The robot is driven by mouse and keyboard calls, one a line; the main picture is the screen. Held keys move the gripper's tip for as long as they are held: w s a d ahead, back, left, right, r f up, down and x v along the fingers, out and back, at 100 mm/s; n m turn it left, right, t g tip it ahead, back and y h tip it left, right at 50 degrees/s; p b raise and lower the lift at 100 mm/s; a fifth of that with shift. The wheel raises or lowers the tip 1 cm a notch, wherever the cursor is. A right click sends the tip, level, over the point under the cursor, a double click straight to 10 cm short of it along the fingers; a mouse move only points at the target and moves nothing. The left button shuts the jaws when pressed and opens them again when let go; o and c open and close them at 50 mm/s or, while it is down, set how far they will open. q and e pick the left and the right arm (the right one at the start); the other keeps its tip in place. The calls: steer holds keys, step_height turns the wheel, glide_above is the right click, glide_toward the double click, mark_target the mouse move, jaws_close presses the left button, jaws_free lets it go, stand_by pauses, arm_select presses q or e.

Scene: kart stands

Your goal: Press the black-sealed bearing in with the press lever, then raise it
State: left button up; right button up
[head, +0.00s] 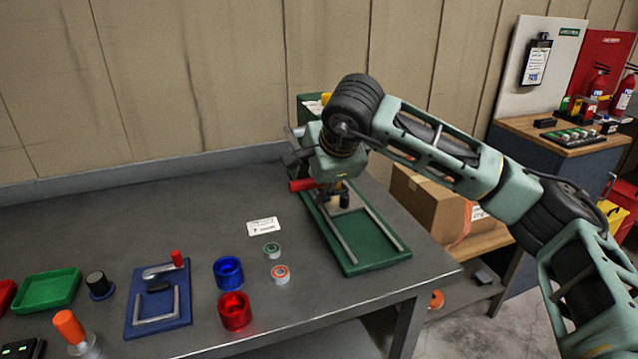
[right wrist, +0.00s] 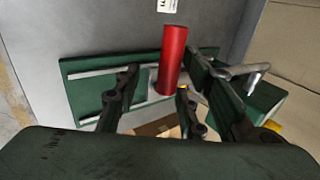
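The green press (head: 375,250) stands on the grey table with its red lever handle (head: 302,185) pointing left. My right gripper (head: 295,155) is above and beside this handle. In the right wrist view the red handle (right wrist: 172,60) lies between the two spread fingers of my right gripper (right wrist: 162,62). A gap shows between the handle and the left finger, so it is not clamped. I cannot make out a black-sealed bearing; the press's middle is partly hidden by my arm. A green-sealed bearing (head: 272,250) and an orange-sealed bearing (head: 281,273) lie left of the press. My left gripper is out of view.
A blue cup (head: 228,272) and a red cup (head: 235,311) stand left of the bearings. A blue fixture (head: 150,323) with a red-tipped lever and a green tray (head: 47,291) are farther left. A white card (head: 262,227) lies near the press. A cardboard box (head: 425,205) is behind right.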

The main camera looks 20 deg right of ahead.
steer(key=v, duration=1.2)
steer(key=shift+f, duration=0.1)
